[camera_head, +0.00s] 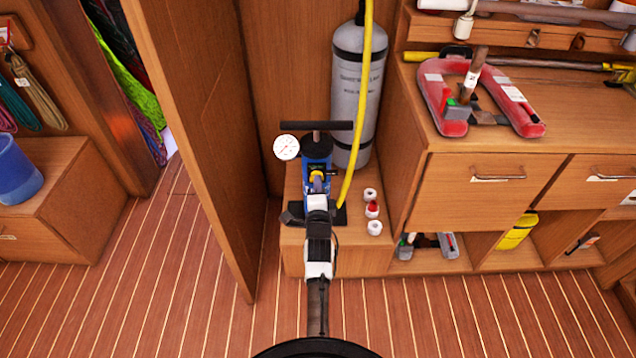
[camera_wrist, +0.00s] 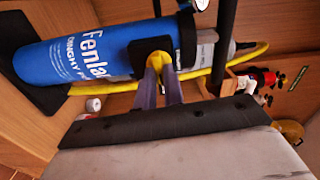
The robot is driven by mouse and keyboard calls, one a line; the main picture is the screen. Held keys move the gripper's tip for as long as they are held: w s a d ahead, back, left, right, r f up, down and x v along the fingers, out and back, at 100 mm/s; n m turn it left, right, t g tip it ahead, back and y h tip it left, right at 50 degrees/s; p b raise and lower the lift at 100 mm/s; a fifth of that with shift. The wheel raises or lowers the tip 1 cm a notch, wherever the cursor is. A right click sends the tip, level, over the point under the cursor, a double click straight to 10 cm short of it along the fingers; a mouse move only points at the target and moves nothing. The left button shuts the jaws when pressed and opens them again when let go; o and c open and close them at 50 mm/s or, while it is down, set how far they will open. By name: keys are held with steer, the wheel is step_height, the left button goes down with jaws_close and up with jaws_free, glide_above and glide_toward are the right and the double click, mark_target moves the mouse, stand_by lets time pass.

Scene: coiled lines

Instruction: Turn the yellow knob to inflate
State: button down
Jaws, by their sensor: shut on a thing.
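The yellow knob (camera_wrist: 157,60) sits on a black mount on the side of the blue pump (camera_wrist: 70,58). My gripper (camera_wrist: 163,78) is shut on the knob, with a finger on each side of it in the wrist view. In the head view my gripper (camera_head: 318,184) reaches the front of the pump (camera_head: 318,152), and the knob is only partly visible past the fingers. The pump stands upright with a black T-handle (camera_head: 316,126) on top and a white round gauge (camera_head: 286,147) at its left.
A yellow hose (camera_head: 356,150) runs from the pump's right side up past a grey cylinder (camera_head: 358,80). Several small rolls (camera_head: 375,228) stand on the wooden box to the right. A wooden partition (camera_head: 205,130) stands close at the left.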

steer(key=shift+w+r+m, duration=0.1)
steer(key=shift+r+m, duration=0.05)
steer(key=shift+m, duration=0.45)
steer(key=c, duration=1.6)
jaws_free()
steer(key=shift+o, duration=0.5)
steer(key=shift+f, duration=0.2)
